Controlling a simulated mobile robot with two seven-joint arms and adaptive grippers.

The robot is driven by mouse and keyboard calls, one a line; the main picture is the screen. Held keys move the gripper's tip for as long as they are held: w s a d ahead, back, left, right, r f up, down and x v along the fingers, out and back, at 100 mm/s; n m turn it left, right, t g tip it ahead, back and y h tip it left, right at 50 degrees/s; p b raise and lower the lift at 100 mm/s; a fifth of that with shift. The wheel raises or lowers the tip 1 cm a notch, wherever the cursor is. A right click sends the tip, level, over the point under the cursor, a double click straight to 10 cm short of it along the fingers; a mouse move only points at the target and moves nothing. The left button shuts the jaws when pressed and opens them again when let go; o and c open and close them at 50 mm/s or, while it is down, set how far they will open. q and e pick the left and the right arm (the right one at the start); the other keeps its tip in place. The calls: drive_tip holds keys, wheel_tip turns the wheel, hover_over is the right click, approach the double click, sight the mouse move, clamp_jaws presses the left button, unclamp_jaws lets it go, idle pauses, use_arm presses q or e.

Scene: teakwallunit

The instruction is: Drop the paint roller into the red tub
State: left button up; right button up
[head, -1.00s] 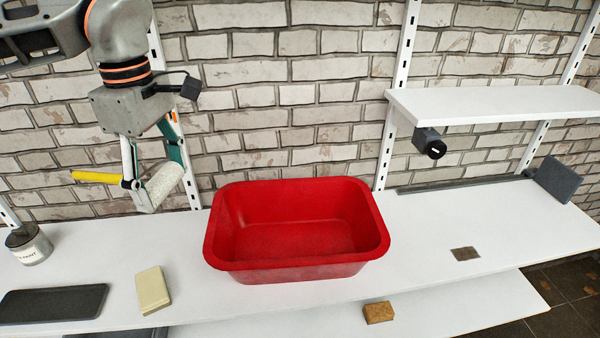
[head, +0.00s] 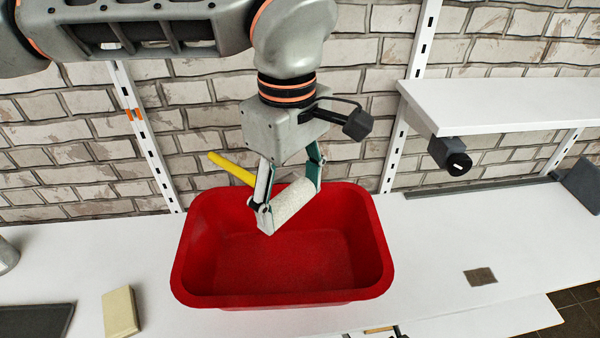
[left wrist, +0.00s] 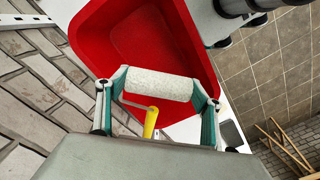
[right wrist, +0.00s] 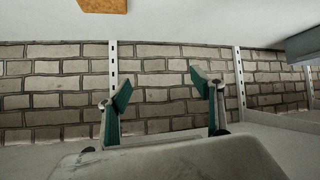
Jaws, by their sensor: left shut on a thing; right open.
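The red tub (head: 275,299) stands open on the white shelf, and the inside that shows looks empty. My left gripper (head: 289,198) is shut on the paint roller (head: 296,204), across its white fuzzy sleeve. The roller's yellow handle sticks out to the left and back. The gripper and roller are over the back half of the tub's opening. In the left wrist view the roller (left wrist: 158,84) spans between the fingers, with the red tub (left wrist: 125,35) beyond it. My right gripper (right wrist: 160,90) is open and empty in the right wrist view.
A cream block (head: 120,312) and a dark tray (head: 35,320) lie left of the tub. A brown pad (head: 480,276) lies to its right. A raised white shelf (head: 500,95) with a dark cylinder (head: 450,155) under it juts out at right. A brick wall stands behind.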

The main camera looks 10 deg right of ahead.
use_arm(q)
wheel_tip(320, 180, down, 6)
drive_tip(key=b, duration=0.4)
drive_tip(key=o, duration=1)
drive_tip(key=shift+r, duration=0.1)
drive_tip(key=shift+o, duration=1.2)
wheel_tip(320, 180, up, 12)
